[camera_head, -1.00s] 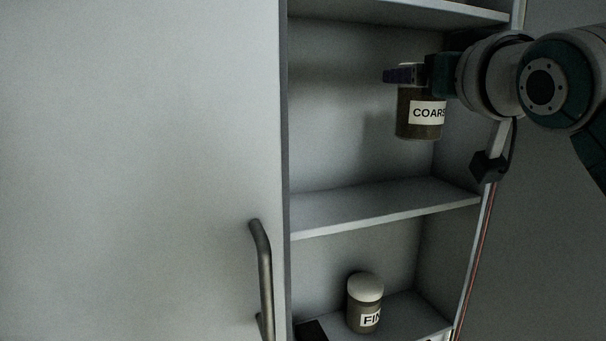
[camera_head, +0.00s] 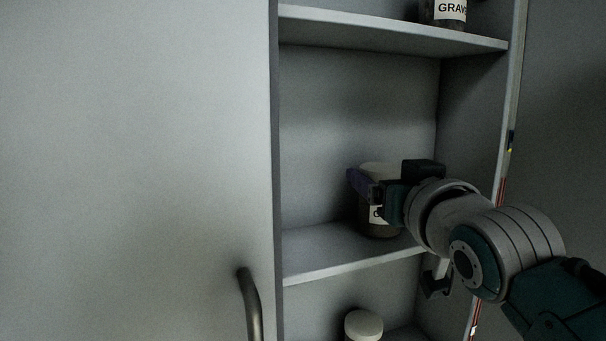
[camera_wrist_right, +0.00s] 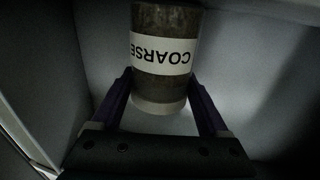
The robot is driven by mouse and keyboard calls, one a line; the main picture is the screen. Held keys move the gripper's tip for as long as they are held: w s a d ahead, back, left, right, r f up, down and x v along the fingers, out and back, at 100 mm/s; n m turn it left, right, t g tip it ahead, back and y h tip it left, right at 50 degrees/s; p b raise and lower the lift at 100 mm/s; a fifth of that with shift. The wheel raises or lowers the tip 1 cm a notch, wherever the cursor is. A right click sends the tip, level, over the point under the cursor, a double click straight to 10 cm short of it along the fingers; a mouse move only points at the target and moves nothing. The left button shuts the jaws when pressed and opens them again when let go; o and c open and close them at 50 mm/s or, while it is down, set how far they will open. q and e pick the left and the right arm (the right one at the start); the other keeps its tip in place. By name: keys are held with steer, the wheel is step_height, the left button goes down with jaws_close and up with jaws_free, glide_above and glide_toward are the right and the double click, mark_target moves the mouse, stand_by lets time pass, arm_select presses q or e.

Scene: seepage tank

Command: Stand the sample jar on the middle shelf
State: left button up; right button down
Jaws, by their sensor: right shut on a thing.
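The sample jar (camera_head: 380,222), brown with a pale lid and a white label, is upright at the middle shelf (camera_head: 330,250). In the right wrist view the jar (camera_wrist_right: 166,85) appears upside down, its label reading COARSE. My right gripper (camera_head: 365,186) is shut on the jar, with one finger on each side near its lid. Its fingers (camera_wrist_right: 163,95) also show in the wrist view. The jar's base is at or just above the shelf board; I cannot tell whether it touches. The gripper hides part of the label. My left gripper is not in view.
A jar labelled GRAV… (camera_head: 445,12) stands on the upper shelf (camera_head: 400,32). Another pale-lidded jar (camera_head: 364,325) stands below. The cabinet door (camera_head: 140,170) with its bar handle (camera_head: 250,305) is at the left. The middle shelf is clear left of the jar.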

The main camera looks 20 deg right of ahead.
steer(key=shift+f, duration=0.1)
jaws_free()
steer(key=shift+r, duration=0.2)
steer(key=s+a+b, duration=0.2)
steer(key=s, duration=1)
steer(key=s+a+f+n+g+y, duration=0.1)
steer(key=s+a+f+g, duration=0.1)
steer(key=s+f+g, duration=0.5)
steer(key=s+a+f+n+g+y, duration=0.1)
steer(key=s+f+n+g, duration=0.1)
steer(key=s+f+g, duration=0.5)
steer(key=s+f, duration=0.6)
steer(key=s, duration=0.1)
steer(key=shift+a+f+n+y, duration=0.25)
steer(key=shift+a+n+y, duration=0.05)
steer(key=shift+a+y, duration=0.1)
